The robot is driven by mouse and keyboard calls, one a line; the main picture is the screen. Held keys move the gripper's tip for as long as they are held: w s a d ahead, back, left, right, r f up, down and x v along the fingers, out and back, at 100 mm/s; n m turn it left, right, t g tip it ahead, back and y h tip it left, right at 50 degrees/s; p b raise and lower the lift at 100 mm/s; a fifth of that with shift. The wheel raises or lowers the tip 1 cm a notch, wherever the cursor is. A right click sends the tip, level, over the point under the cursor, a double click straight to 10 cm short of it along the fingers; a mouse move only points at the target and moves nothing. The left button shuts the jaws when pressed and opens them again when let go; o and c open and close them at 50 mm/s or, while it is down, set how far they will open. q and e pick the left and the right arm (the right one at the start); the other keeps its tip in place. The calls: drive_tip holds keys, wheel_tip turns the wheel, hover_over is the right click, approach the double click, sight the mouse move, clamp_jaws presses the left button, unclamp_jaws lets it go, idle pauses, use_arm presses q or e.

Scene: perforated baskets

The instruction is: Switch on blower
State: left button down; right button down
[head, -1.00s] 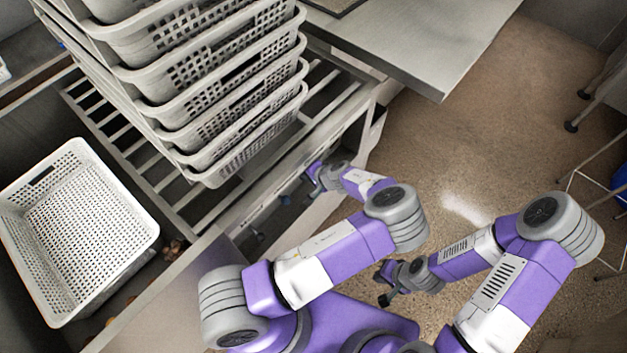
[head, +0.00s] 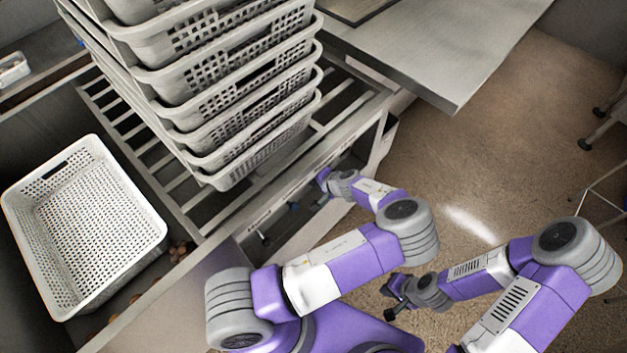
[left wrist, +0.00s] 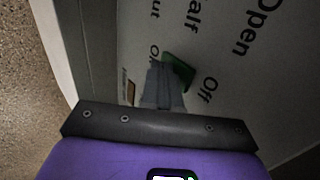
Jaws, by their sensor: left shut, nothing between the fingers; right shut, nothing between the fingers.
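A green switch (left wrist: 179,72) sits on a grey panel (left wrist: 225,45) in the left wrist view, between the words "On" and "Off". My left gripper (left wrist: 162,70) is shut and empty, its fingertips right beside the switch and partly covering it. I cannot tell whether they touch. In the head view my left gripper (head: 323,184) is at the front of the cabinet panel (head: 262,218), and the switch cannot be made out there. My right gripper (head: 391,300) is shut and empty, above the floor to the right.
A tall stack of perforated baskets (head: 235,140) stands on a slatted rack (head: 200,212) above the panel. A single white basket (head: 40,255) lies at the left. A metal table (head: 440,60) juts out at the upper right. The brown floor (head: 500,150) at right is open.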

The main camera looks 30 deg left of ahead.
use_arm(q)
drive_tip(key=shift+r+p, duration=0.3)
drive_tip(key=shift+r, duration=0.25)
drive_tip(key=s+d+r+p, duration=0.1)
drive_tip(key=s+d+r, duration=0.1)
drive_tip(key=d, duration=0.4)
drive_tip(key=s+d+r+p, duration=0.1)
drive_tip(key=d+r, duration=0.2)
drive_tip(key=d, duration=0.2)
drive_tip(key=shift+s+d, duration=0.4)
